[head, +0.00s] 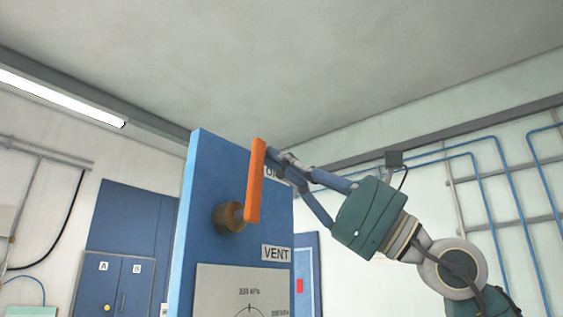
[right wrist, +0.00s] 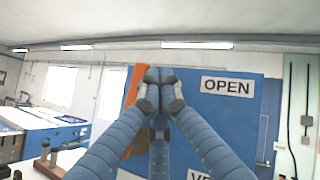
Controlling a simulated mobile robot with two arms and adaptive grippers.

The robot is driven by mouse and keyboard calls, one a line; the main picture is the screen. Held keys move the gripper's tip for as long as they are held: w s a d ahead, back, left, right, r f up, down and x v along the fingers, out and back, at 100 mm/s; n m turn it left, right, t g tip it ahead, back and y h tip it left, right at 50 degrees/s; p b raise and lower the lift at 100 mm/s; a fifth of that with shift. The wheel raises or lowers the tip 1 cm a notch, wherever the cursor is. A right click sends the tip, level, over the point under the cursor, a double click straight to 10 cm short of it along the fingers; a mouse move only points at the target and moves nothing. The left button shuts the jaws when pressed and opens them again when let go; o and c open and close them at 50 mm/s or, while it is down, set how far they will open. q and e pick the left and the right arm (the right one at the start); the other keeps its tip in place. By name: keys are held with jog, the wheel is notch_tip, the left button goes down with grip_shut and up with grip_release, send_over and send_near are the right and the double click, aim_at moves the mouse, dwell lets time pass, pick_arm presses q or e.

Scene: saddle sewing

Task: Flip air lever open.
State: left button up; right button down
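The orange air lever (head: 255,180) stands nearly upright on a blue panel (head: 210,175), beside a round brass-coloured fitting (head: 229,218). My right gripper (head: 280,160) reaches in from the right, its fingertips close to the lever's upper part on its right side. In the right wrist view the fingers of my right gripper (right wrist: 160,88) come together, with no lever seen between them. The lever (right wrist: 136,85) shows there just left of and partly behind the fingertips. I cannot tell whether they touch it. My left gripper is out of view.
An OPEN label (right wrist: 227,87) is right of the fingertips; in the head view my gripper partly covers it. A VENT label (head: 276,253) and a gauge plate (head: 235,285) are lower on the panel. Blue cabinets (head: 115,270) stand behind at left.

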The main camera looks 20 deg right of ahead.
jog(key=v, duration=1.2)
dwell(0.5)
